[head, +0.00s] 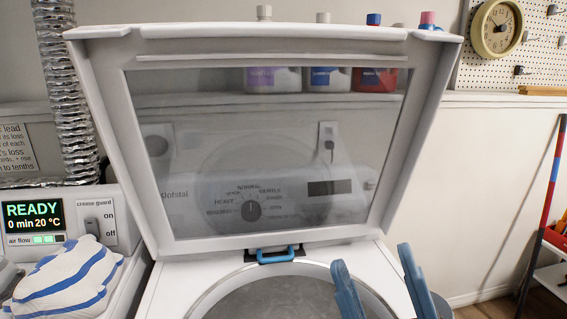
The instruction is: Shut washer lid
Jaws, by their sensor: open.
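The washer lid (108,105) stands raised, with a white frame around a clear window (270,150). The control dial and panel show through the window. Below it, the washer's round drum opening (285,300) is uncovered, cut off by the bottom edge of the view. A blue handle-like piece (277,255) with a dark mount sits at the lid's lower edge; I cannot tell which part it belongs to. My gripper (372,257) is at the lower right, in front of the drum opening. Its two blue fingers are apart with nothing between them, below the lid's window.
Several bottles (273,79) stand on a shelf behind the lid. At left is a box with a READY display (34,214) and a striped cloth (68,275). A silver duct (65,90) rises behind it. A red cart (553,240) stands at far right, with clear floor before it.

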